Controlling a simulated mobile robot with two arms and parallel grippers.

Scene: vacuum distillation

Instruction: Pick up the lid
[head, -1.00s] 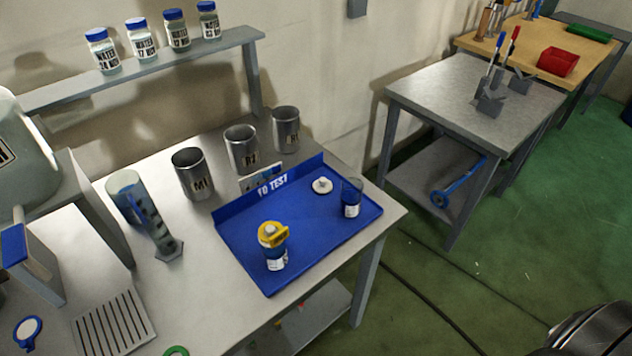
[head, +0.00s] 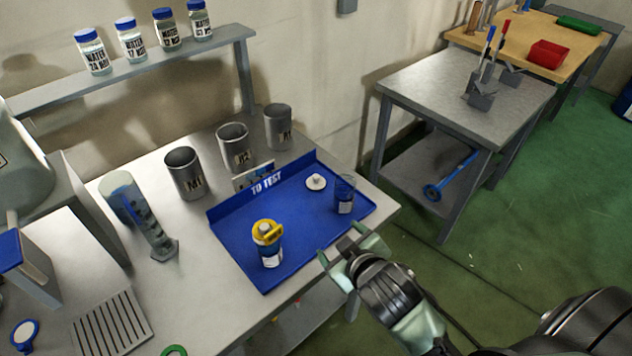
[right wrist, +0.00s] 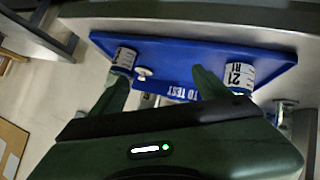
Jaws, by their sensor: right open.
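The lid (head: 316,182), small, white and round with a knob, lies on the blue tray (head: 300,235) near its back edge. An open glass jar (head: 344,207) with a label stands just right of it. The lid also shows in the right wrist view (right wrist: 143,73), between the two fingers and nearer the left one. My right gripper (head: 345,247) is open and empty, at the tray's front right edge in the head view, apart from the lid. My left gripper is in neither view.
A yellow-topped bottle (head: 268,248) stands on the tray's front left part. Metal cups (head: 233,147) stand behind the tray. A tilted blue-and-clear cylinder (head: 155,235) is to the left. Water jars (head: 130,42) line the shelf above.

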